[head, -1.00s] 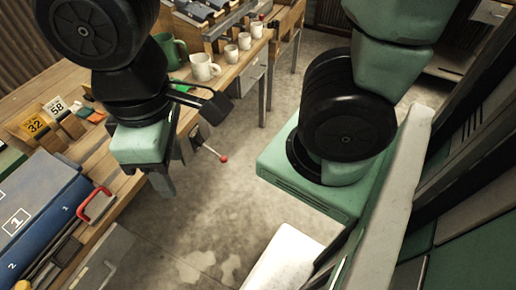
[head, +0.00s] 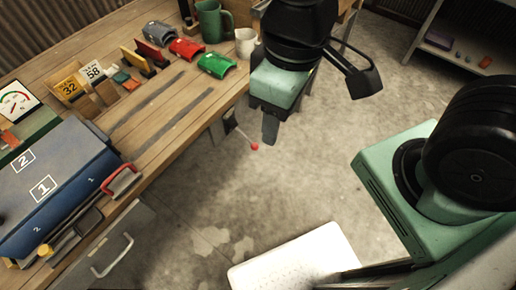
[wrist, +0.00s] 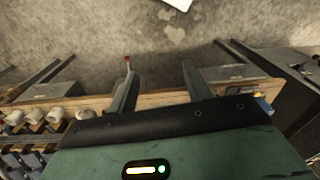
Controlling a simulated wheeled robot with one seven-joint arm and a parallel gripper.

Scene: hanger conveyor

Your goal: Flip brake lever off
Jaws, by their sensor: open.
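The brake lever (head: 243,136) is a thin rod with a red ball knob (head: 255,147), sticking out from the front side of the wooden bench. My gripper (head: 270,138) hangs just right of the knob in the head view, and one finger hides the other there. In the wrist view my gripper (wrist: 160,70) shows two fingers spread apart with nothing between them. The red knob (wrist: 127,58) appears there just past the tip of the left finger. I cannot tell whether it touches that finger.
The wooden bench (head: 190,118) holds a blue box (head: 60,185) with a red handle, number cards, red and green curved parts and a green mug (head: 211,20). A cabinet drawer (head: 125,240) sits below its front edge.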

